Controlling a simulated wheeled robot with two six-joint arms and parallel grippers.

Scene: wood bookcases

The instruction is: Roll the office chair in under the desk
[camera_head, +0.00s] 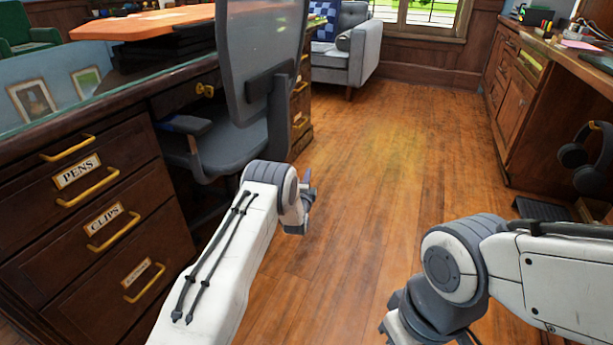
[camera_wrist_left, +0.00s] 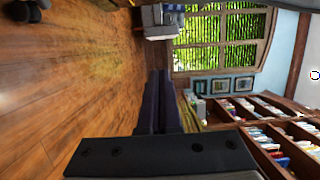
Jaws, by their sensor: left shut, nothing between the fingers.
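The grey office chair (camera_head: 232,150) stands at the wooden desk (camera_head: 75,235) in the head view. Its mesh backrest (camera_head: 255,60) is upright, on the aisle side. Its seat and one armrest (camera_head: 190,124) are at the knee opening between the drawer stacks; how far in they reach is unclear. My left arm hides part of its base. My left gripper (camera_head: 306,200) is just right of the chair in the picture, shut and empty; contact cannot be told. Its shut fingers (camera_wrist_left: 158,100) show in the left wrist view, without the chair.
A grey armchair (camera_head: 345,55) stands by the window. A wooden counter (camera_head: 540,110) with headphones (camera_head: 588,155) lines the right side. An orange board (camera_head: 140,22) lies on the desk. The wood floor (camera_head: 385,150) between desk and counter is clear.

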